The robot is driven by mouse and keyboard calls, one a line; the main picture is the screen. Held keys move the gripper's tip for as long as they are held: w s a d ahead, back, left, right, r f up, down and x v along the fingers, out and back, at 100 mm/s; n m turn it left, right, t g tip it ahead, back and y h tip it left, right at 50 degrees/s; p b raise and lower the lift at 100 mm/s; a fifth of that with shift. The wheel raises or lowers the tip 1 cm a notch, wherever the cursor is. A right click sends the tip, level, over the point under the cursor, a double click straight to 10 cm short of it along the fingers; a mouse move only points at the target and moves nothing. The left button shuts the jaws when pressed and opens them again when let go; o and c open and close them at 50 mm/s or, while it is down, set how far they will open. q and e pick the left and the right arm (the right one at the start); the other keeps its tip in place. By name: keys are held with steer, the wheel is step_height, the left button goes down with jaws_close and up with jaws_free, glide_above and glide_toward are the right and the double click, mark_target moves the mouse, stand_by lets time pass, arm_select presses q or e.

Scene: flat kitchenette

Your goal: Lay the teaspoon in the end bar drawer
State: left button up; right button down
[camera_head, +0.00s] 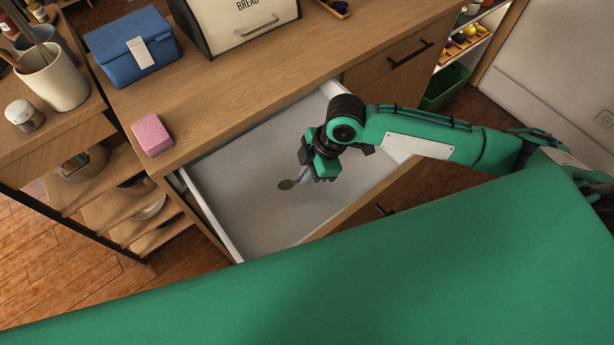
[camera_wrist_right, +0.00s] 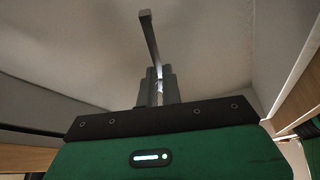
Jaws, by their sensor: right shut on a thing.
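The open drawer (camera_head: 245,200) is pulled out below the wooden counter, with a pale, mostly bare floor. My right gripper (camera_head: 318,178) is over the inside of this drawer, pointing down, and is shut on the teaspoon. In the right wrist view the teaspoon (camera_wrist_right: 151,42) is a thin grey metal strip rising from between the fingers (camera_wrist_right: 157,88). In the head view a small dark oval shows just left of the fingers; I cannot tell whether it is the spoon's bowl or its shadow. Whether the spoon touches the drawer floor is unclear. My left gripper is out of view.
A pink sponge (camera_head: 152,135) lies at the counter's edge by the drawer. A blue box (camera_head: 133,48) and a bread bin (camera_head: 240,20) stand behind. A cream crock (camera_head: 55,78) and a small jar (camera_head: 24,115) are at left. A shut drawer (camera_head: 398,58) is at right.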

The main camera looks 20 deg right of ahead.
steer(key=shift+f, duration=1.25)
steer(key=shift+f, duration=0.1)
steer(key=c, duration=1.6)
jaws_free()
steer(key=v, duration=1.2)
steer(key=shift+d, duration=0.1)
